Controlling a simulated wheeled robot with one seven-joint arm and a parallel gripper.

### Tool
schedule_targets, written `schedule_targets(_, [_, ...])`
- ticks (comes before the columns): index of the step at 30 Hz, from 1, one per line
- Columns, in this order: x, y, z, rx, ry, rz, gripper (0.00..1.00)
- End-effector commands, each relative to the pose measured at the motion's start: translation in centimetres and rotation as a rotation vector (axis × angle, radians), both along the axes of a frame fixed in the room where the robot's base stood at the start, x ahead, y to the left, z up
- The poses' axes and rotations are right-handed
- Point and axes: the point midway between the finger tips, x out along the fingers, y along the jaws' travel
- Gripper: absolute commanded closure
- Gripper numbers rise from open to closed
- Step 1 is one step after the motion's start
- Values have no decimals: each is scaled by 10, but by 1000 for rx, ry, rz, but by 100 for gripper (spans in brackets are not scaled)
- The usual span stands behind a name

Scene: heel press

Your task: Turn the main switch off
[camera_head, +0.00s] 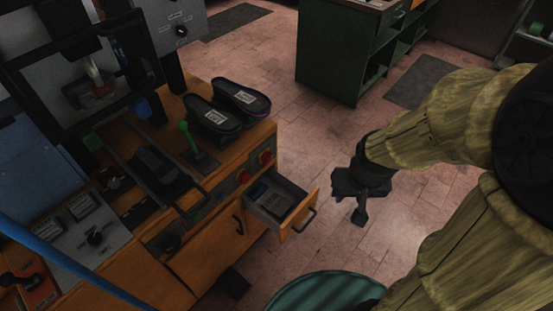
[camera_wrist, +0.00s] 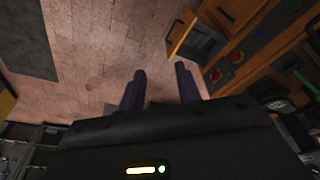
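Several switches could be the main switch, and I cannot read their labels. A second dark knob (camera_head: 181,31) is on a grey box at the back. An orange-red unit with a black handle (camera_head: 32,284) is at the lower left corner. My gripper (camera_head: 359,212) hangs over open floor, right of the workbench and well apart from all three. In the wrist view my gripper (camera_wrist: 160,84) shows two dark fingers spread with nothing between them.
The wooden workbench (camera_head: 210,240) has an open drawer (camera_head: 282,203) jutting toward my gripper; it also shows in the wrist view (camera_wrist: 197,42). Red knobs (camera_head: 266,157) are on its front. Two shoes (camera_head: 213,117) lie on top. A green cabinet (camera_head: 325,60) stands behind. Tiled floor between is clear.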

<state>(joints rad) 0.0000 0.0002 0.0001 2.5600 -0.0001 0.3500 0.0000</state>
Motion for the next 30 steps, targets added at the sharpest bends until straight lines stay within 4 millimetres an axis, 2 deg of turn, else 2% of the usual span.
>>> schedule_targets(4, [1, 0, -1, -1, -1, 0, 66])
schedule_targets(7, [8, -2, -10, -7, -16, 1, 66])
schedule_targets(11, [37, -10, -38, -28, -71, 11, 66])
schedule_targets(17, [115, -14, -110, -13, -240, 68, 66])
schedule_targets(21, [167, -5, -162, 72, -366, 114, 66])
schedule_targets(24, [198, 6, -199, 167, -451, 147, 66])
schedule_targets(30, [243, 31, -266, 430, -604, 190, 66])
